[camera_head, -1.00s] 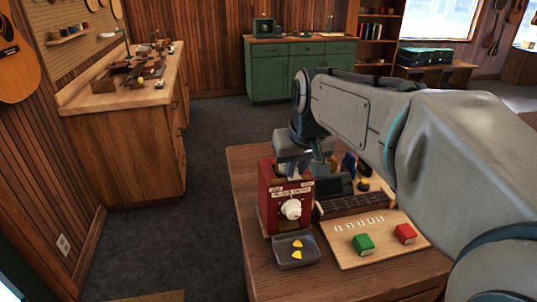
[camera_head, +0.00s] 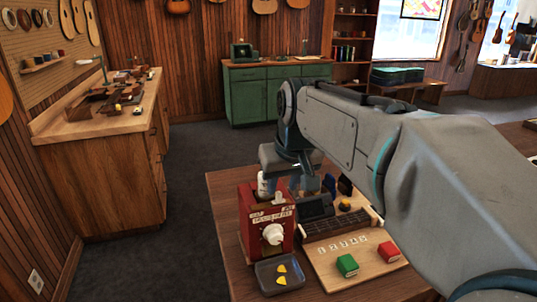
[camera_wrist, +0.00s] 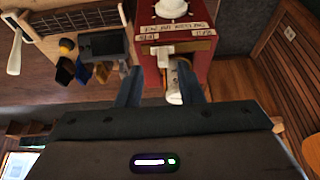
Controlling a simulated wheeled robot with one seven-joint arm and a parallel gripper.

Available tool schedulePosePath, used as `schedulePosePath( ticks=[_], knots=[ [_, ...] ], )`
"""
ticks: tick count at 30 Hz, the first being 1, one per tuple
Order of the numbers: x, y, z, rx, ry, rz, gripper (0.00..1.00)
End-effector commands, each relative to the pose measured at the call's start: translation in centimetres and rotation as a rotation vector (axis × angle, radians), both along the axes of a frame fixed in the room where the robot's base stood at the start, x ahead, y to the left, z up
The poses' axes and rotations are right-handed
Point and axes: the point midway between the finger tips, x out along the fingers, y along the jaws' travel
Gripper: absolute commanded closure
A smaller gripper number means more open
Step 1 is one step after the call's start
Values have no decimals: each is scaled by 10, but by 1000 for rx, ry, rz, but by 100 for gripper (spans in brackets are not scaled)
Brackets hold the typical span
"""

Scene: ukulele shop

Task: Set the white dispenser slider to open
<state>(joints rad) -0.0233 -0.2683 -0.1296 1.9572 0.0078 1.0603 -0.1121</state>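A red dispenser box (camera_head: 262,222) stands at the near left of the table, with a white round knob (camera_head: 273,234) on its front. In the wrist view the red box (camera_wrist: 202,46) is at the top, with white labels beside a small white slider tab (camera_wrist: 165,50). A white cylindrical part (camera_wrist: 174,86) shows behind the tab. My gripper (camera_wrist: 160,74) is open; its two fingers are parted on either side of the white parts, and I see nothing gripped.
A grey tray (camera_head: 265,278) with yellow picks sits before the box. A dark-screened device (camera_head: 316,207) stands close to the box's right.

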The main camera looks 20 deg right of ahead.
Motion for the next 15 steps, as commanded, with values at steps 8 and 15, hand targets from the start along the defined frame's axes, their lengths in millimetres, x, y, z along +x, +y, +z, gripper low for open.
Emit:
schedulePosePath(
  ticks=[8,15],
  knots=[
    [-24,-1,62,-1,-5,-4,66],
    [-39,-1,95,-1,-2,-5,66]
  ],
)
